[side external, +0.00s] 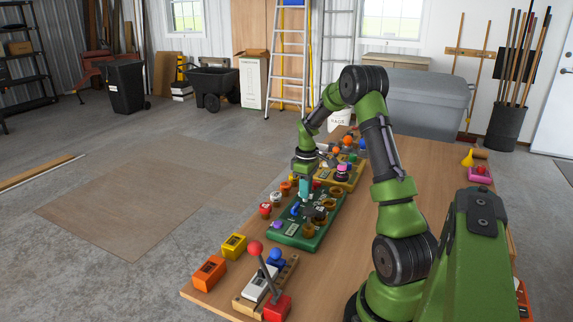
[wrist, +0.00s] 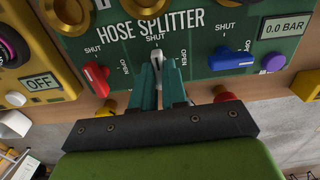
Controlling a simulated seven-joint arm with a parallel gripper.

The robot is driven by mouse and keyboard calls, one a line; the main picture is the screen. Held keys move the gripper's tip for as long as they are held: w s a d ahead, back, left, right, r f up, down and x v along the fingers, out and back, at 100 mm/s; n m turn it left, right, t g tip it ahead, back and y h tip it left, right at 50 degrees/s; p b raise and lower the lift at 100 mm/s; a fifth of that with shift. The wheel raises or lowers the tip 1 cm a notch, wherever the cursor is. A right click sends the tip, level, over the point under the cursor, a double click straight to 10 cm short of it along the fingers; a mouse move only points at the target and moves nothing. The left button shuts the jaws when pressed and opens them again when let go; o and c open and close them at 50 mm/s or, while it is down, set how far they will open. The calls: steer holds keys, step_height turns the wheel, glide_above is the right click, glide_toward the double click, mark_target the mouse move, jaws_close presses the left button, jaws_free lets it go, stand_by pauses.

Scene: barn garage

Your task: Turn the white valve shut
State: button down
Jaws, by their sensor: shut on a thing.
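The white valve (wrist: 156,60) is in the middle of the front row on the green hose splitter board (wrist: 205,50) in the wrist view. Its handle points up the picture, roughly at its SHUT label; its OPEN label is to the right. My gripper (wrist: 162,66) is shut on the white handle, with a teal finger on each side. The lower part of the valve is hidden between the fingers. In the side view my gripper (side external: 305,200) reaches down to the green board (side external: 289,240), and I cannot make out the white valve there.
A red valve (wrist: 96,78) is left of my fingers and a blue valve (wrist: 230,60) is to the right. A gauge (wrist: 284,27) reads 0.0 BAR. A yellow box (wrist: 42,86) reads OFF. A lever panel (side external: 262,284) stands nearer on the table.

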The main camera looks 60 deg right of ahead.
steer(key=shift+r, duration=0.1)
steer(key=c, duration=1.2)
jaws_free()
steer(key=shift+o, duration=0.2)
step_height(320, 180, up, 17)
